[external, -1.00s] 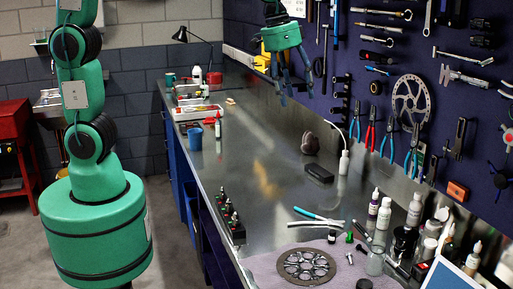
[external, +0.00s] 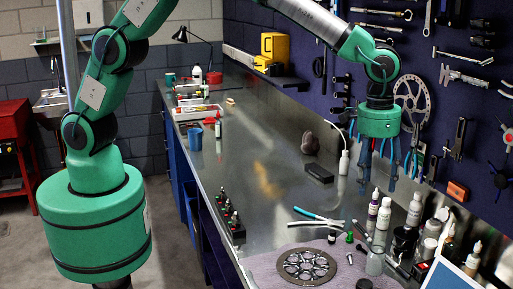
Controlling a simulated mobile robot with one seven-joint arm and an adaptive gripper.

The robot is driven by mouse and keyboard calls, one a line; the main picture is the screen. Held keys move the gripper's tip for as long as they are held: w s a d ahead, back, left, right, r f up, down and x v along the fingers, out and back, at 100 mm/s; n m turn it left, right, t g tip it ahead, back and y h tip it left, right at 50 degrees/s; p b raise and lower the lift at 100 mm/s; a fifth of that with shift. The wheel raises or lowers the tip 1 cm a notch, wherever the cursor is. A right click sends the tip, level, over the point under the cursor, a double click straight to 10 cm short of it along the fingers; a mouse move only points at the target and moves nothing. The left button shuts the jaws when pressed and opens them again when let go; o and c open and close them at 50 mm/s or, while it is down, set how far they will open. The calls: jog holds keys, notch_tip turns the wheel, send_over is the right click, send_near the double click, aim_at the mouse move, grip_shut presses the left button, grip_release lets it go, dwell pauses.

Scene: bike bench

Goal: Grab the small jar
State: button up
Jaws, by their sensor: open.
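Several small bottles and jars stand at the front right of the bench, and I cannot tell for sure which one is the small jar. A small greyish, jar-like container (external: 375,264) stands upright near the edge of the light mat. A dark, squat jar (external: 404,242) stands to its right. My gripper (external: 380,178) is open and empty, pointing down. It hangs in front of the pegboard, above and behind the bottles, apart from them all.
A purple-labelled bottle (external: 374,203) and white bottles (external: 414,210) stand close below my gripper. The middle of the bench (external: 265,160) is mostly clear.

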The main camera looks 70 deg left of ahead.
send_over(377, 255)
jog(key=w+a, duration=0.1)
notch_tip(377, 255, down, 6)
jog(key=shift+a+r, duration=0.2)
jog(key=shift+a, duration=0.05)
jog(key=shift+f, duration=0.1)
jog(key=shift+f, duration=4.2)
jog(key=shift+w+f, duration=0.1)
jog(key=shift+f, duration=2.5)
jog(key=c, duration=1.3)
